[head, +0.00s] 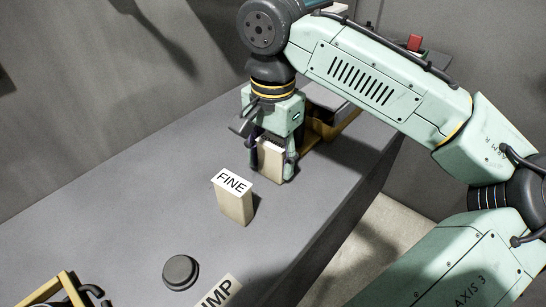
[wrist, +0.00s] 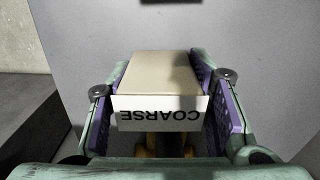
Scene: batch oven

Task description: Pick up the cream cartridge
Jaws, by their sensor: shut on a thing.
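A cream cartridge (wrist: 160,72) with a white label reading COARSE is between the purple finger pads of my gripper (wrist: 165,95). In the wrist view the label is upside down. In the head view, this held cartridge (head: 271,160) shows between the fingers of my gripper (head: 274,165), over the grey bench. My gripper is shut on it. I cannot tell whether its base touches the bench. A second cream block (head: 234,205) with a white FINE label on top stands upright and apart, in front of my gripper.
The grey bench (head: 130,235) has a round dark knob (head: 181,272) and a partly cut-off label ending in "MP" (head: 219,292) near the front. A yellow frame (head: 62,290) is at the lower left. A dark and yellow bin (head: 325,125) stands behind my gripper.

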